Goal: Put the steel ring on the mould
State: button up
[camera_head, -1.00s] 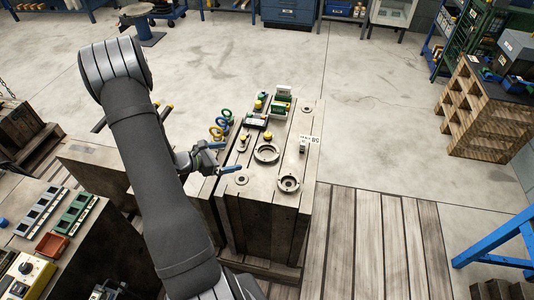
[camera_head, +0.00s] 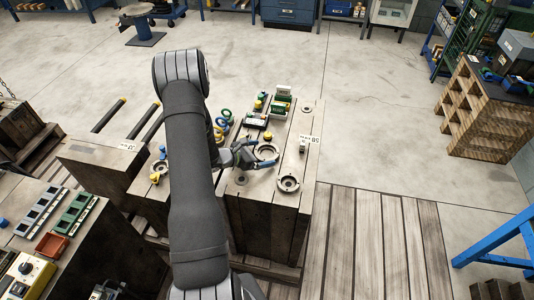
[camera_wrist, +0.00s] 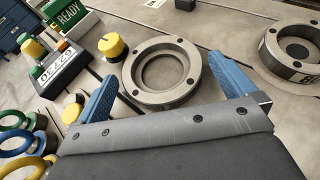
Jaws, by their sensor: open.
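A grey steel ring (camera_head: 257,152) with bolt holes in its flat top lies on the large block-shaped mould (camera_head: 262,225). In the wrist view the ring (camera_wrist: 163,43) lies between and slightly beyond my fingertips, with its top and open centre visible. My gripper (camera_head: 270,150) is open over the ring; its blue fingers (camera_wrist: 163,70) stand on either side, and I cannot tell whether they touch it. A second round steel piece with a dark centre (camera_head: 289,184) sits nearer the block's front edge and shows at the wrist view's right (camera_wrist: 272,52).
Yellow-capped knobs (camera_wrist: 111,46), a labelled counter (camera_wrist: 62,68) and a green READY box (camera_wrist: 67,14) stand beyond the ring. Blue, green and yellow eye loops (camera_wrist: 14,143) are at left. A small upright fitting (camera_head: 303,146) stands right of the ring.

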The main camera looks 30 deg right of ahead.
jog(key=shift+x, duration=0.85)
jog(key=shift+r, duration=0.1)
jog(key=c, duration=1.4)
jog(key=shift+r, duration=0.7)
notch_tip(320, 180, up, 3)
jog(key=shift+d, duration=0.1)
jog(key=s+d+r, duration=0.3)
jog(key=s+r, duration=0.3)
jog(key=s, duration=0.5)
jog(key=shift+d+r, duration=0.3)
jog(key=shift+d, duration=0.05)
